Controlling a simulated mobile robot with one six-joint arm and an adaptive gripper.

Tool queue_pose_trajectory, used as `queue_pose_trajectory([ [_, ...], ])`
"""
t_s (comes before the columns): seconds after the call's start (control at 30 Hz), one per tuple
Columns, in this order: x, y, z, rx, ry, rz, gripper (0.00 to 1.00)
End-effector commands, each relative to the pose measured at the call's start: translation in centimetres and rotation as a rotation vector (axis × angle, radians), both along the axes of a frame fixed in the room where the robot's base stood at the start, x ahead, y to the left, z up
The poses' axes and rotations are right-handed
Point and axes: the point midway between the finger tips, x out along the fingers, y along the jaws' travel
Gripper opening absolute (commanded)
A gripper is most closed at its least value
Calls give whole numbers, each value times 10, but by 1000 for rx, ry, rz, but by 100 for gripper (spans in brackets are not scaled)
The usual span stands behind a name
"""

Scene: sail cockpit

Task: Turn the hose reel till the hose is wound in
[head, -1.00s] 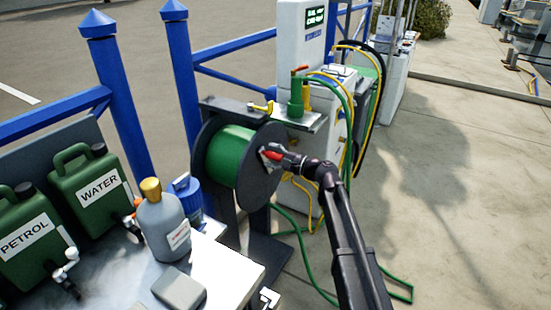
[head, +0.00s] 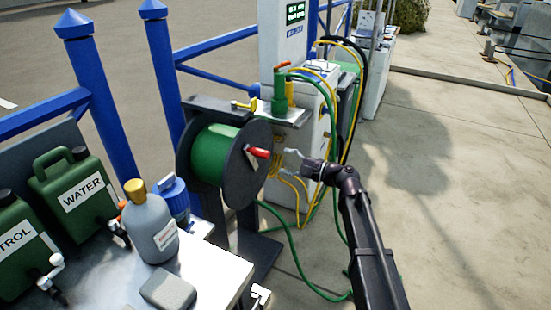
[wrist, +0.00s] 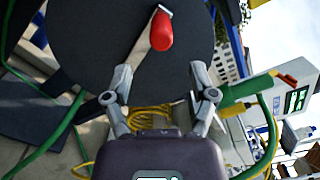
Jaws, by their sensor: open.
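The hose reel (head: 258,190) is a dark-flanged drum with green hose (head: 214,154) wound on it, mounted on a dark stand. Its red crank handle (head: 260,153) sticks out from the near flange. The handle also shows in the wrist view (wrist: 161,31), on a pale crank arm. My gripper (head: 289,162) is open and empty, just right of the handle and apart from it. In the wrist view its spread fingers (wrist: 162,76) point at the flange, with the handle beyond and between them. Loose green hose (head: 296,262) runs down onto the ground.
A table (head: 100,285) at lower left holds a grey bottle (head: 150,232), a water can (head: 75,188) and a petrol can (head: 22,245). Blue posts (head: 98,95) and rails stand behind. A white pedestal (head: 300,130) with taps and yellow hoses stands behind the reel. Open pavement (head: 460,200) lies right.

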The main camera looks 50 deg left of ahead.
Motion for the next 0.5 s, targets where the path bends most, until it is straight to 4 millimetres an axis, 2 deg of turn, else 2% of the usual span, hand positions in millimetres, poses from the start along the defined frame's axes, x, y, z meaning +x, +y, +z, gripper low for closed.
queue_pose_trajectory([
  [0.2, 5, -12, 0, 0, 0, -1, 74],
  [0.5, 6, -12, 0, 0, 0, 0, 74],
])
